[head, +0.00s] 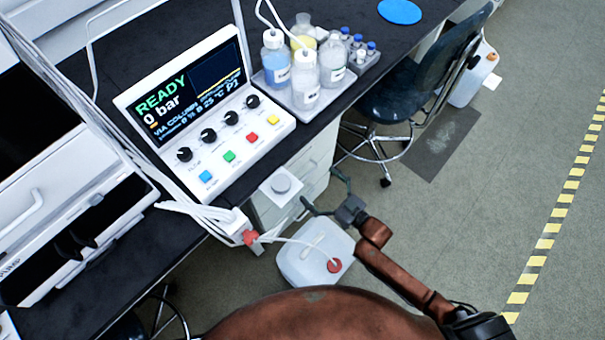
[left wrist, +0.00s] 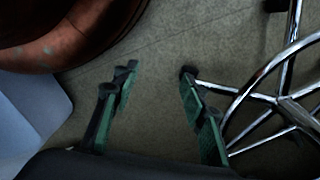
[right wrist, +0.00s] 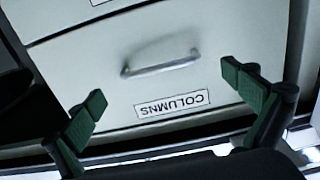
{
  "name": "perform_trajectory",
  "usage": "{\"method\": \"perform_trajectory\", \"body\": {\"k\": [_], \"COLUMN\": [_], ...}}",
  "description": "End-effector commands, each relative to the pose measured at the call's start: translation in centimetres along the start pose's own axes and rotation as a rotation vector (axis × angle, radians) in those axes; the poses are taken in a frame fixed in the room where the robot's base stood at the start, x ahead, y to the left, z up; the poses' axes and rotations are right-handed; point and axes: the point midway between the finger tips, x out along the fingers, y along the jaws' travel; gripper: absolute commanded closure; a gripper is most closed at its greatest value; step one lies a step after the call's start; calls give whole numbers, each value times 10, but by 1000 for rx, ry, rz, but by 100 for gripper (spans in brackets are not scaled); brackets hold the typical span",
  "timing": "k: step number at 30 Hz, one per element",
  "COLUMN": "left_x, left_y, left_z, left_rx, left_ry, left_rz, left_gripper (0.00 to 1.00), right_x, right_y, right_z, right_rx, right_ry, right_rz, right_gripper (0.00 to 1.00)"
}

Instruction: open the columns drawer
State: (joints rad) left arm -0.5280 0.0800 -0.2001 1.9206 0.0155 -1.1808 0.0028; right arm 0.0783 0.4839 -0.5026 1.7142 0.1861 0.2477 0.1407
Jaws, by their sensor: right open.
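The columns drawer (right wrist: 65,75) is a pale front with a label reading COLUMNS, upside down in the right wrist view, and a grey bar handle (right wrist: 160,66). It looks shut. My right gripper (right wrist: 170,100) is open and empty, its fingers spread wide, pointing at the drawer front with the handle ahead of and between them. In the head view my right gripper (head: 325,192) is beside the white drawer cabinet (head: 315,160) under the bench. My left gripper (left wrist: 158,98) is open and empty over the floor; it is not seen in the head view.
The black bench (head: 205,50) carries a control panel (head: 200,110) and a tray of bottles (head: 310,105). A white canister (head: 305,265) with a tube stands on the floor near my right gripper.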

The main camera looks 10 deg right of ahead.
Motion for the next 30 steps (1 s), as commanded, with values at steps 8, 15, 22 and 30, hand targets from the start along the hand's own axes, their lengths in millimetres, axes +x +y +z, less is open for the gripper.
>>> {"method": "perform_trajectory", "body": {"k": [8, 15, 22, 30], "left_x": [-34, -47, -47, -47], "left_y": [8, 10, 10, 10], "left_z": [-8, -10, -10, -10], "left_rx": [-1, -1, -1, -2], "left_ry": [0, 0, 0, 1], "left_rz": [11, 14, 14, 15], "left_gripper": [60, 60, 60, 60], "right_x": [36, 46, 46, 46], "right_y": [0, 1, 1, 1], "right_z": [4, 2, 2, 2], "right_rx": [2, 0, 0, 0], "right_ry": [-3, -3, -3, -3], "right_rz": [1, 1, 2, 2], "right_gripper": [0, 0, 1, 19]}}
